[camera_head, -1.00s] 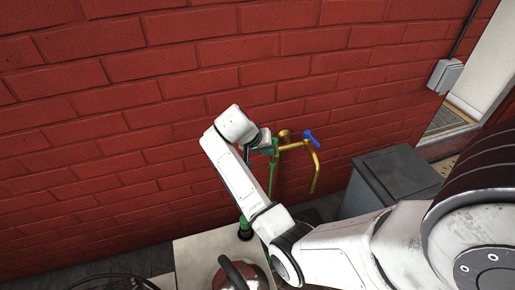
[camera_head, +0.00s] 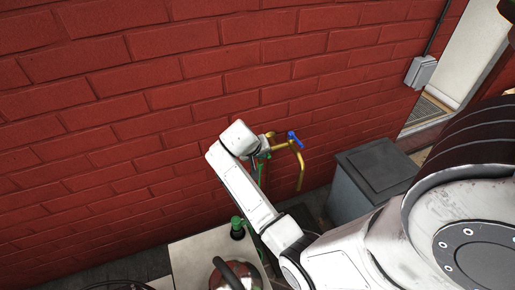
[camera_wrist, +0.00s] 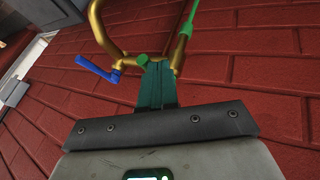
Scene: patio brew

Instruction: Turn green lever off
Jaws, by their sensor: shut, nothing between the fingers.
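A brass tap (camera_head: 285,150) with a curved spout stands out from the red brick wall. Its blue lever (camera_head: 294,139) is on the right branch and also shows in the wrist view (camera_wrist: 97,70). In the wrist view, a small green piece (camera_wrist: 142,59), seemingly the green lever, sits right at the tips of my gripper (camera_wrist: 157,68). My dark green fingers are shut and empty. I cannot tell whether they touch it. In the head view, green shows beside the tap at the end of my arm (camera_head: 263,156), and my wrist hides part of that side.
A green hose (camera_wrist: 190,20) joins the tap. A grey bin (camera_head: 375,170) stands right of the tap. Below are a pale tabletop (camera_head: 195,255), a green bottle-like object (camera_head: 237,228) and a kettle (camera_head: 225,273). The brick wall (camera_head: 130,110) is close behind the tap.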

